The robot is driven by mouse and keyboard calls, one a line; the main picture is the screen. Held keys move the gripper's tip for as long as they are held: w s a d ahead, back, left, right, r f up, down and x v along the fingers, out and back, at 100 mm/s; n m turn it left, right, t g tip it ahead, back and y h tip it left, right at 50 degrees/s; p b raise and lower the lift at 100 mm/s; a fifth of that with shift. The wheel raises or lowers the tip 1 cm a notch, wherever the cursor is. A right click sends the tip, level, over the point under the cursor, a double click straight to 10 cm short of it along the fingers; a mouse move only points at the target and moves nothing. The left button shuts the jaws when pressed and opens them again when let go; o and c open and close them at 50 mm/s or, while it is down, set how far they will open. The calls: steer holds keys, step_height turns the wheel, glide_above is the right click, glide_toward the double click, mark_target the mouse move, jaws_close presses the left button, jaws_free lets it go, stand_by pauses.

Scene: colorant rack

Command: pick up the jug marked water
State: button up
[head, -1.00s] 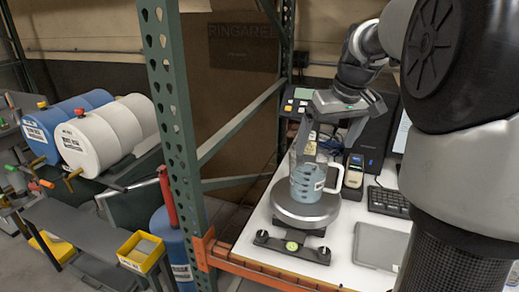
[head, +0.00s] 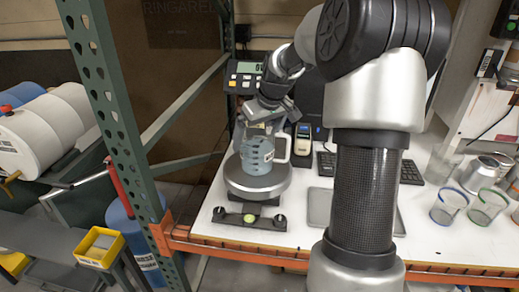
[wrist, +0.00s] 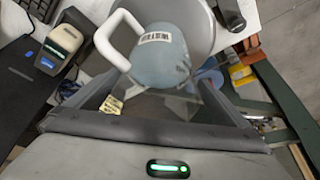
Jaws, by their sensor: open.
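In the wrist view the jug (wrist: 158,62) shows a printed label, upside down and hard to read, with the handle toward the upper left. My gripper (head: 264,124) is just above the jug, pointing down, open and empty. In the wrist view its fingers (wrist: 158,88) reach along either side of the jug's near end. I cannot tell whether they touch it.
The scale's display (head: 245,77) stands behind the jug. Beakers (head: 448,206) stand farther right. A green rack post (head: 112,105) rises at left.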

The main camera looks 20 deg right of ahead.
steer(key=x, duration=0.4)
steer(key=shift+d+f, duration=0.2)
steer(key=shift+f, duration=0.2)
steer(key=c, duration=1.4)
steer(key=shift+r, duration=0.1)
steer(key=shift+c, duration=0.3)
steer(key=shift+r, duration=0.15)
step_height(320, 180, up, 9)
steer(key=shift+r, duration=0.25)
